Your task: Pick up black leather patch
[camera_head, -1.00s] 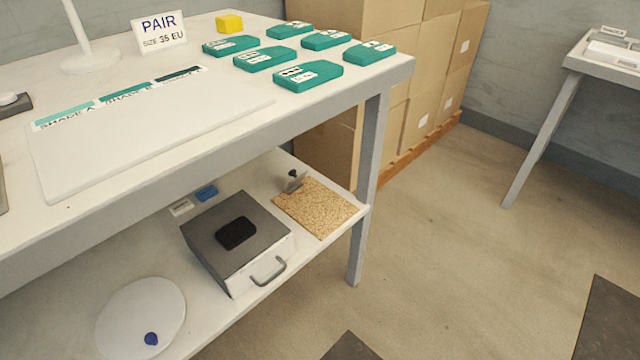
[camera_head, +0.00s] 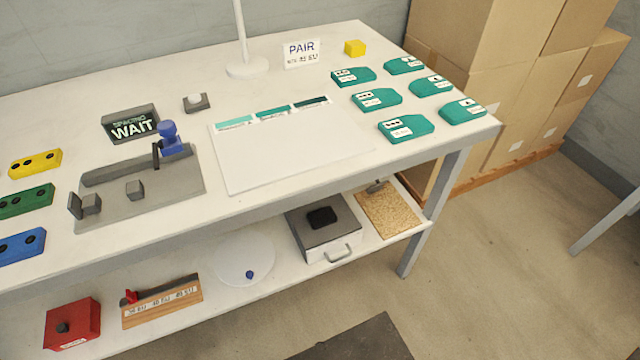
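A small black patch (camera_head: 321,216) lies flat on top of a grey box (camera_head: 312,235) with a drawer handle, on the lower shelf under the table. It looks like the black leather patch, though its material is hard to tell. Nothing covers it from this view, but the table top is above and behind it. Neither of my grippers shows in the head view.
The table top (camera_head: 275,190) carries a grey press fixture (camera_head: 150,190), a WAIT display (camera_head: 130,124), a white board (camera_head: 290,150) and several teal pieces (camera_head: 405,128). The shelf also holds a cork mat (camera_head: 388,214), a white disc (camera_head: 243,258) and a red box (camera_head: 72,322).

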